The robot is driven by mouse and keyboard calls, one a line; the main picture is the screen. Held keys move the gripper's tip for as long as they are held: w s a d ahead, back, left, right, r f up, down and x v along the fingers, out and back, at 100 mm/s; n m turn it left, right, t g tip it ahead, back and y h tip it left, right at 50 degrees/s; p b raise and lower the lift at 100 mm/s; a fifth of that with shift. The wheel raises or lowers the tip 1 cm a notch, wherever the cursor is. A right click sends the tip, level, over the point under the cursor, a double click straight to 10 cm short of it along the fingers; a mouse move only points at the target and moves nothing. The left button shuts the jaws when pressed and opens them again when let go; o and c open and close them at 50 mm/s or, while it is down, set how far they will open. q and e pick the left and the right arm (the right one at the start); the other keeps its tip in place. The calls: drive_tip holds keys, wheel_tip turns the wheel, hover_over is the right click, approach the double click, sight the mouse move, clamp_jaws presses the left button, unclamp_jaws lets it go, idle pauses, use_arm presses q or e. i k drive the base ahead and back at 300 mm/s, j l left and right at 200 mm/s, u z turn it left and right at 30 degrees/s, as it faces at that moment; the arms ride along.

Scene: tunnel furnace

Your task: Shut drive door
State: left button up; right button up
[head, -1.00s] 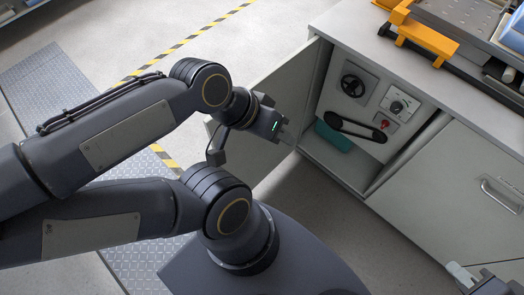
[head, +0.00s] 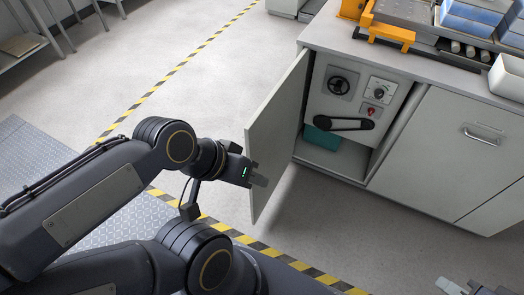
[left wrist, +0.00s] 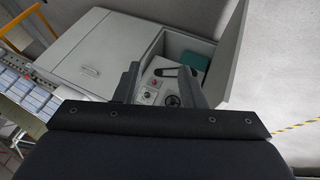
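The grey drive door (head: 274,128) stands open at the left side of an open cabinet compartment (head: 330,158). It also shows in the left wrist view (left wrist: 229,58), right of the compartment. My left gripper (head: 260,180) is in front of the door's lower part near its free edge; I cannot tell whether it touches. In the left wrist view its two fingers (left wrist: 171,90) are apart with nothing held between them. Only the tip of my right gripper (head: 465,287) shows at the bottom right, away from the door; its opening is cut off.
The compartment holds a black handwheel (head: 338,86), a knob panel (head: 380,88), a black belt cover (head: 345,123) and a teal box (head: 322,138). A closed door with a handle (head: 483,135) is to the right. Floor before the cabinet (head: 345,220) is clear.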

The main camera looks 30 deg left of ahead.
sight(270, 133)
drive_tip(key=k+j, duration=0.1)
drive_tip(key=j, duration=0.3)
drive_tip(key=j+z, duration=0.1)
drive_tip(key=j, duration=0.25)
drive_tip(key=k+j, duration=0.15)
drive_tip(key=j, duration=0.25)
drive_tip(key=k+j+z, duration=0.1)
drive_tip(key=j, duration=0.25)
drive_tip(key=k+j, duration=0.1)
drive_tip(key=j, duration=0.3)
drive_tip(key=k+j, duration=0.55)
drive_tip(key=i+l, duration=0.35)
drive_tip(key=i+l+z, duration=0.1)
drive_tip(key=i+l, duration=0.25)
drive_tip(key=i, duration=0.15)
